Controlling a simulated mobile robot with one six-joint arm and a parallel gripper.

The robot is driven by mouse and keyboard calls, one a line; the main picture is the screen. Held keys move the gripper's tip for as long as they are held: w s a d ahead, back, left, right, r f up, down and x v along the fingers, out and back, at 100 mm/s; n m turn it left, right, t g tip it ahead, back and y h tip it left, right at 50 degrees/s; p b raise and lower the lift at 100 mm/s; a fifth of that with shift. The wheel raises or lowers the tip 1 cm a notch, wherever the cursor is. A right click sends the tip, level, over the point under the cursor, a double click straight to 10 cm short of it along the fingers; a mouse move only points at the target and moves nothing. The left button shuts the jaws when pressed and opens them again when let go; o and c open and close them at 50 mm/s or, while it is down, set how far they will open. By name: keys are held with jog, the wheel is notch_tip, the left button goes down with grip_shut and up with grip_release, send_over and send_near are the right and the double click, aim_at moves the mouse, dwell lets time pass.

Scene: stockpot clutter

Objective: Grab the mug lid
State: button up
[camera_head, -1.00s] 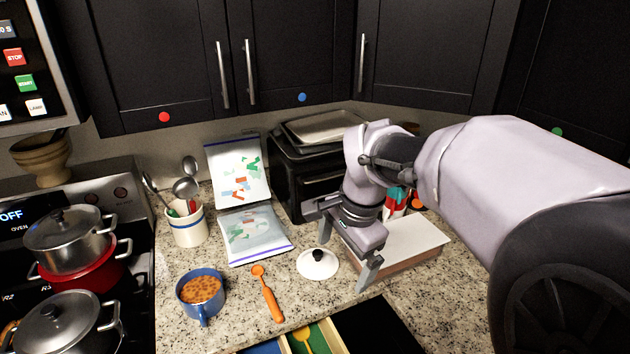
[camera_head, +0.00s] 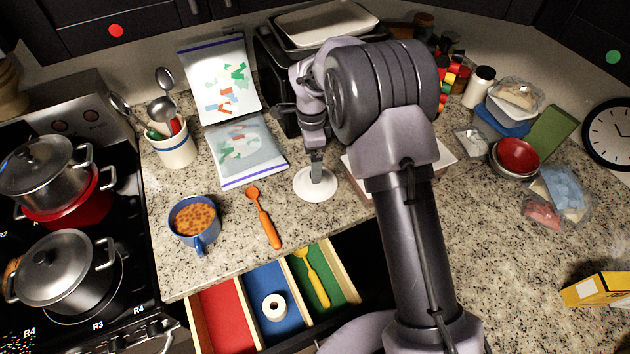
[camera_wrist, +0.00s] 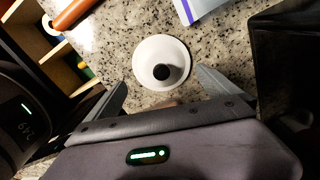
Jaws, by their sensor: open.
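The mug lid is a white disc (camera_head: 307,187) with a black knob, lying on the granite counter right of the orange spoon. It also shows in the wrist view as a white lid (camera_wrist: 148,48), ahead of and between the finger directions. My gripper (camera_wrist: 161,90) is open and empty, its two fingers apart near the lid's near side. In the head view a finger of my gripper (camera_head: 316,165) hangs over the lid and hides part of it, including the knob. A blue mug (camera_head: 195,225) with brown contents stands on the counter to the left.
An orange spoon (camera_head: 264,218) lies between mug and lid. A plastic bag (camera_head: 240,152) lies behind. An open drawer (camera_head: 222,315) with coloured compartments is in front. A white-topped box (camera_head: 446,157) sits right of the lid, partly behind my arm. The dark oven (camera_head: 275,75) stands behind.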

notch_tip(320, 180, down, 3)
jog(key=shift+s+d+f, duration=0.1)
jog(key=shift+f, duration=0.05)
jog(key=f, duration=0.2)
jog(key=f+b, duration=0.1)
jog(key=f, duration=0.1)
jog(key=shift+w+d+f, duration=0.15)
jog(key=shift+w+f, duration=0.05)
jog(key=shift+f, duration=0.1)
jog(key=shift+s+r, duration=0.1)
jog(key=shift+s, duration=0.15)
jog(key=c, duration=2)
grip_shut()
